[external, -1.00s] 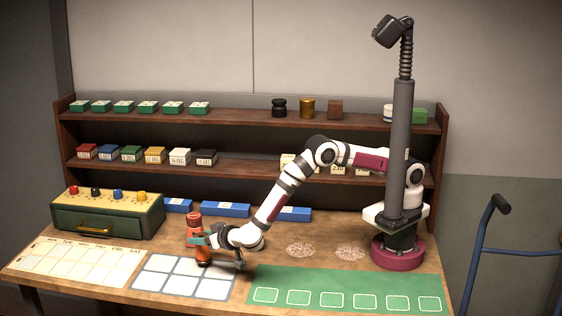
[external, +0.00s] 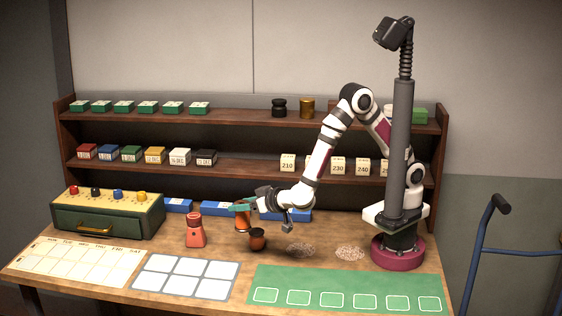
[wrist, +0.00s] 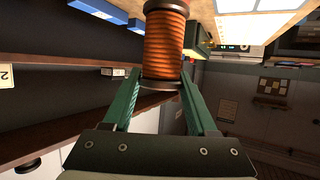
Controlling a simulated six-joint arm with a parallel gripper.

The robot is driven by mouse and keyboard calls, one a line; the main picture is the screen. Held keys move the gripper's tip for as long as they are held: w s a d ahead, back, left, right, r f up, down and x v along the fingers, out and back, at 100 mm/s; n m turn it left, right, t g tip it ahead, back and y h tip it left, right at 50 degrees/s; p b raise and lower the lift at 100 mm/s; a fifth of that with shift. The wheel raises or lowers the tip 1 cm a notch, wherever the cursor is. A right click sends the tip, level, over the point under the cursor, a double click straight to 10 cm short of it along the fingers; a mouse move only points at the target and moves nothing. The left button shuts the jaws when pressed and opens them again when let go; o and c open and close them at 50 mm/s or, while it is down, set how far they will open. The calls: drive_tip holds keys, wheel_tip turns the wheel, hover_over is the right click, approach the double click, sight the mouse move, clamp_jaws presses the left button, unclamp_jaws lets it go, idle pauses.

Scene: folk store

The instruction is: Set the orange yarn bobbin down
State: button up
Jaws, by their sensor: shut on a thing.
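The orange yarn bobbin (external: 243,221) is upright between the green fingers of my gripper (external: 242,207), over the middle-rear part of the table. In the wrist view the bobbin (wrist: 165,40) shows orange windings and dark end flanges. The green fingers (wrist: 160,84) are shut on it, one on each side. Its lower end is just behind and left of a small dark copper-brown cup (external: 257,239). I cannot tell whether the bobbin touches the table.
A red grinder-like object (external: 195,232) stands left of the bobbin. Blue boxes (external: 222,209) line the back. A white-square mat (external: 184,277) and a green mat (external: 345,290) lie in front. A drawer box (external: 107,217) stands at the left. Some table between the mats and bobbin is clear.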

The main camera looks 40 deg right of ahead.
sight(239, 214)
drive_tip(key=s, duration=0.1)
drive_tip(key=s+f, duration=0.1)
drive_tip(key=s+a, duration=0.1)
drive_tip(key=shift+s+a+f, duration=0.1)
drive_tip(key=shift+s+f, duration=0.05)
drive_tip(key=shift+s, duration=0.15)
drive_tip(key=shift+s+a+f, duration=0.95)
drive_tip(key=shift+a+f, duration=0.25)
drive_tip(key=shift+f, duration=0.4)
drive_tip(key=shift+s+a+f, duration=0.9)
drive_tip(key=shift+a+f, duration=0.35)
drive_tip(key=shift+f, duration=0.35)
drive_tip(key=shift+s+a+f, duration=0.95)
drive_tip(key=shift+a+f, duration=0.25)
drive_tip(key=shift+f, duration=0.4)
drive_tip(key=o, duration=1.3)
drive_tip(key=shift+f, duration=0.15)
drive_tip(key=shift+o, duration=0.2)
